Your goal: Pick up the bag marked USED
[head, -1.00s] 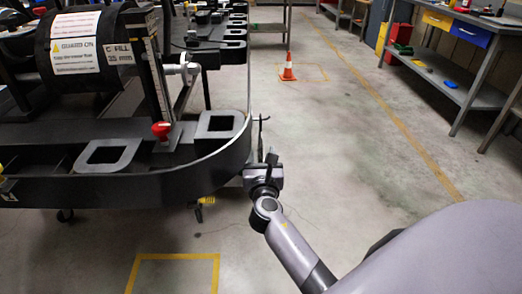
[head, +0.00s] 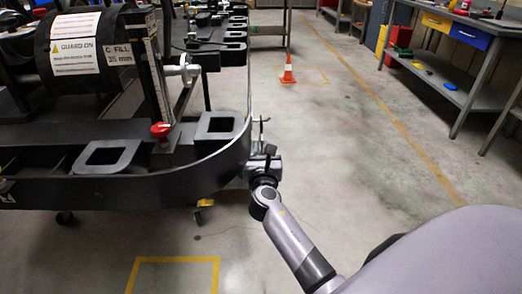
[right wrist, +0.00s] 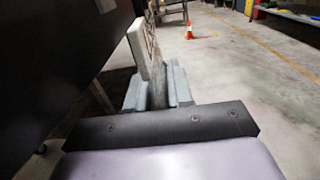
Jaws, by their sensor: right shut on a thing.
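My right gripper (head: 261,149) is beside the curved front edge of the black kart stand (head: 195,180). In the right wrist view its fingers (right wrist: 157,92) are shut on a thin, pale flat thing (right wrist: 138,48) that stands upright, seen nearly edge-on. Its right face has a faint pattern. I cannot read any marking on it, and I cannot tell whether it is the bag marked USED. In the head view the kart stand and gripper mostly hide it. No USED lettering is legible. My left gripper is not in view.
The dark stand fills the left of the right wrist view, close to the gripper. A black drum (head: 84,50) with labels and a red knob (head: 160,130) sit on the stand. An orange cone (head: 288,69) stands beyond. A workbench (head: 450,45) is at right. The floor between is clear.

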